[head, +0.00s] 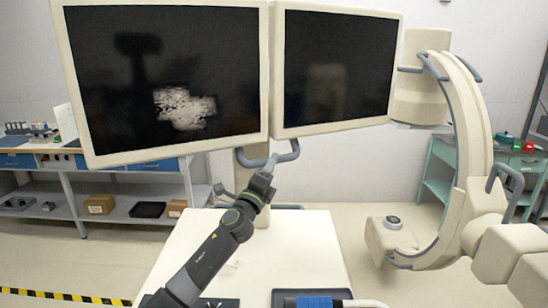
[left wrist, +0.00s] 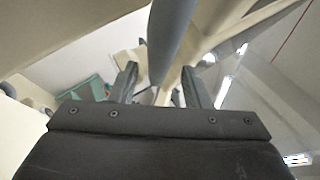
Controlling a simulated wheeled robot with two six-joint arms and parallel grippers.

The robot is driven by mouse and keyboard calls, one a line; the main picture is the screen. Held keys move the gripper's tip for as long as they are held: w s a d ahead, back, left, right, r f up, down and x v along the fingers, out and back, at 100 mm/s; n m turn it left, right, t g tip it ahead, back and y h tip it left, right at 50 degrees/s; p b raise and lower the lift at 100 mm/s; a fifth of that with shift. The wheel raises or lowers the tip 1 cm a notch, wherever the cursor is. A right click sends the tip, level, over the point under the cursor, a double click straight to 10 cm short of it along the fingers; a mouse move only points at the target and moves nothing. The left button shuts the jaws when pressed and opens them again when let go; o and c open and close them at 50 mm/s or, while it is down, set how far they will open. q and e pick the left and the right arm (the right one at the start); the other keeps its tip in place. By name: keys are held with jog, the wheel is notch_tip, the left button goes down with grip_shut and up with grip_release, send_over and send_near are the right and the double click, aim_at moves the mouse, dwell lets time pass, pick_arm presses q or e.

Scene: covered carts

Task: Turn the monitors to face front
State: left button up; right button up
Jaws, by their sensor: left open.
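Two cream-framed monitors with dark screens hang side by side, the left monitor (head: 165,80) and the right monitor (head: 337,70). Both screens show to me, angled slightly towards each other. A curved blue-grey handle (head: 287,156) hangs below them where their frames meet. My left gripper (head: 267,172) reaches up to this handle from below. In the left wrist view its two fingers (left wrist: 160,82) are apart, and the blue-grey handle bar (left wrist: 170,38) shows in the gap between them. I cannot tell whether a finger touches it. My right gripper is not in view.
A cream-topped cart (head: 300,250) stands below the monitors. A C-shaped arm machine (head: 468,125) stands at the right, with a green bench (head: 440,165) behind it. A workbench with shelves (head: 130,190) stands at the left. Open floor shows at the lower left.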

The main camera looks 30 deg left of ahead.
pick_arm(q)
jog(key=shift+x, duration=1.55)
jog(key=shift+f, duration=0.1)
grip_shut()
